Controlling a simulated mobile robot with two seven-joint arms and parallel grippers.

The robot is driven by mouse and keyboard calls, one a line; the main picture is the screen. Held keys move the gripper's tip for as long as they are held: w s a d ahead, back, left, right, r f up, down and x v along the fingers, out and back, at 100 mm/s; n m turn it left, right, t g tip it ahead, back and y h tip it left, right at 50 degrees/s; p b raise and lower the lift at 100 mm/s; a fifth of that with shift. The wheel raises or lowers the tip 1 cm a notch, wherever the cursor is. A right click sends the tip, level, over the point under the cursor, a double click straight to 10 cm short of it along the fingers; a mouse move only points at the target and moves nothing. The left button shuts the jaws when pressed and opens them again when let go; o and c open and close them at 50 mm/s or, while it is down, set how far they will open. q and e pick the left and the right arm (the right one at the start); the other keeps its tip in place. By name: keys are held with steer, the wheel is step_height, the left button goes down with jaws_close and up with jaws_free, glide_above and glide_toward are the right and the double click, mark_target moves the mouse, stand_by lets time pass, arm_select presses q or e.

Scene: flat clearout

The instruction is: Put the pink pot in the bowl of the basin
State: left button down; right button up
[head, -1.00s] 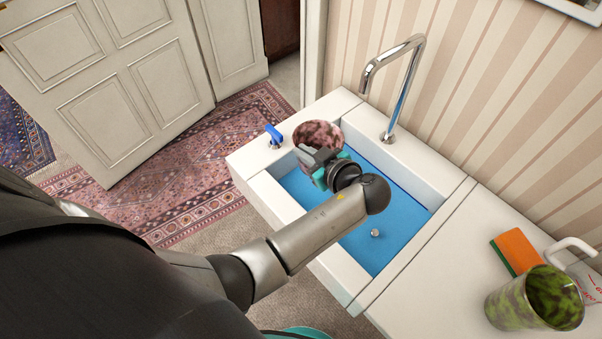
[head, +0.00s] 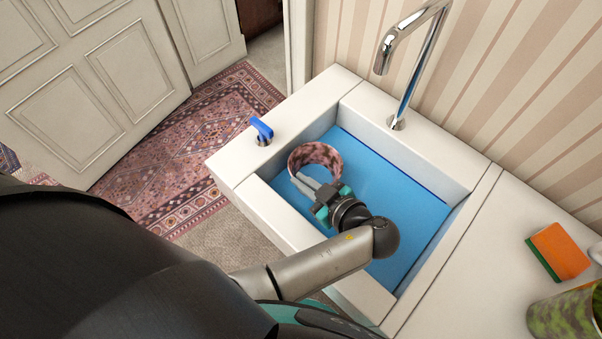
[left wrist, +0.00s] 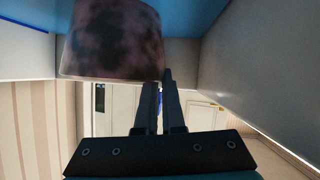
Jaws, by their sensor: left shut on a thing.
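The pink pot (head: 326,152), mottled with dark patches, is inside the basin (head: 223,168), in the corner of its bowl by the blue tap handle. My left gripper (head: 304,182) reaches down into the bowl and is shut on the pot's near wall. In the left wrist view the pot (left wrist: 113,38) is beside the closed fingers (left wrist: 160,82), close to the blue bowl floor (left wrist: 185,12). I cannot tell whether the pot touches the floor. My right gripper does not show.
A chrome spout (head: 415,55) rises behind the bowl, and a blue handle (head: 262,130) stands on the left rim. On the counter at right are an orange sponge (head: 560,250) and a green mottled container (head: 568,314). The bowl's right part is clear except for my arm.

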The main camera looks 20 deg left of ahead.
arm_select(q)
steer(key=shift+r, duration=0.1)
steer(key=shift+s+d, duration=0.1)
steer(key=shift+d, duration=0.05)
steer(key=c, duration=1.1)
jaws_free()
steer(key=shift+o, duration=0.3)
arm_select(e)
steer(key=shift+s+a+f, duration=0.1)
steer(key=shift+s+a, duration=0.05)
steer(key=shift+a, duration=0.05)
